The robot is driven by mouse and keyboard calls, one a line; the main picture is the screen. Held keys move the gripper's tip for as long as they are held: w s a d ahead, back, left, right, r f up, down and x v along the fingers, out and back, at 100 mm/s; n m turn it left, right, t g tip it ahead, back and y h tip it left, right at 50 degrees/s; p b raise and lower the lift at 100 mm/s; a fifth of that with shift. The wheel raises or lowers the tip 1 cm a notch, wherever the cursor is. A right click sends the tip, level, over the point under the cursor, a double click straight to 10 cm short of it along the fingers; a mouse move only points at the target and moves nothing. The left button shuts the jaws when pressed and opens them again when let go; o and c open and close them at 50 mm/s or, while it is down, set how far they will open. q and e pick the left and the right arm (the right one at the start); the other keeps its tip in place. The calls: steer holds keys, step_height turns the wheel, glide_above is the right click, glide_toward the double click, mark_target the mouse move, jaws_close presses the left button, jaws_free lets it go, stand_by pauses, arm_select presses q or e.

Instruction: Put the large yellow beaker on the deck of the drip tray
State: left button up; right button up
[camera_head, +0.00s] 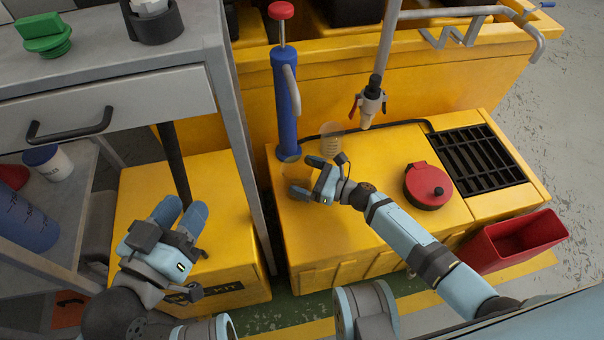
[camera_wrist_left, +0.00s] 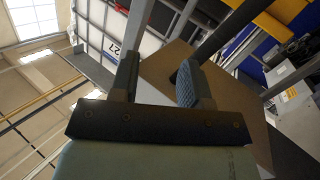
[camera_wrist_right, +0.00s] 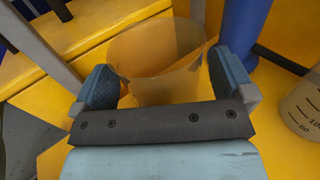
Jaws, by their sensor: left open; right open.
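The large yellow beaker is see-through and amber; in the right wrist view the beaker (camera_wrist_right: 150,50) stands on the yellow top between the spread fingers of my right gripper (camera_wrist_right: 163,74). In the head view my right gripper (camera_head: 306,178) hides most of it. The jaws are open, and I cannot tell whether a finger touches it. The drip tray (camera_head: 477,160), with a black slatted deck, is at the right end of the yellow bench. My left gripper (camera_head: 180,212) is open and empty, over the yellow box at left.
A paler graduated beaker (camera_head: 331,138) stands behind my right gripper; it also shows in the right wrist view (camera_wrist_right: 304,105). A blue pump (camera_head: 286,100) with a red knob rises beside it. A red lidded container (camera_head: 428,186) sits between my right gripper and the drip tray. A tap (camera_head: 370,103) hangs above.

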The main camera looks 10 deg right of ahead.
steer(key=p+v, duration=0.2)
steer(key=v, duration=0.9)
steer(key=shift+s+d, duration=0.1)
arm_select(q)
step_height(320, 180, up, 4)
steer(key=shift+a+f+t, duration=0.1)
steer(key=shift+t, duration=0.8)
steer(key=shift+f, duration=0.1)
